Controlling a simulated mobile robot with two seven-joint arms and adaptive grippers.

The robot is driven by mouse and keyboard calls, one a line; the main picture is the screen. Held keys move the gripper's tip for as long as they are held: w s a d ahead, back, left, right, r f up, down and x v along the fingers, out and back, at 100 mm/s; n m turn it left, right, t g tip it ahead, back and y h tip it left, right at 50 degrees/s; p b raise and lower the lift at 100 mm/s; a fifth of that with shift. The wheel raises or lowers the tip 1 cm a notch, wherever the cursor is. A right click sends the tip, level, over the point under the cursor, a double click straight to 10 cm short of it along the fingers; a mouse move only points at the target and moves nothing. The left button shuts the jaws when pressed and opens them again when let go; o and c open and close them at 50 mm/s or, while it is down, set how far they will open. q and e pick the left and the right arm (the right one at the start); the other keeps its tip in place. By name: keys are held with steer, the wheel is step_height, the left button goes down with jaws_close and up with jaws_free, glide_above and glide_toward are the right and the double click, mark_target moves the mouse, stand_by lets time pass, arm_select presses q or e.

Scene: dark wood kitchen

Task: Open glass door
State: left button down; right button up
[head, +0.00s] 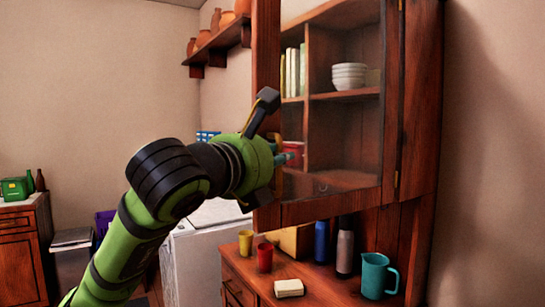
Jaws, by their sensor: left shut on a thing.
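The glass door (267,60) is a wood-framed pane on the wall cabinet, with hinges on its right side. Its left stile stands beside my left gripper (284,158). My left gripper is shut on the door at this stile, around mid-height. How far the door stands from the cabinet front is hard to tell. My right gripper is not in view.
Behind the glass are white bowls (349,76) and books (292,72). On the counter (325,287) below stand a teal pitcher (374,276), bottles (345,247), a red cup (265,257) and a yellow cup (246,243). A shelf with pots (204,38) hangs at back left.

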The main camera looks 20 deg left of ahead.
arm_select(q)
steer(key=shift+a+r, duration=0.1)
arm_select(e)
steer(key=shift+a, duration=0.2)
arm_select(q)
steer(key=c, duration=1.2)
jaws_free()
steer(key=s, duration=0.8)
steer(key=s+a, duration=0.1)
steer(key=s, duration=0.3)
steer(key=shift+a, duration=0.1)
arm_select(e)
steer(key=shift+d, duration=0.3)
arm_select(q)
steer(key=shift+w, duration=0.1)
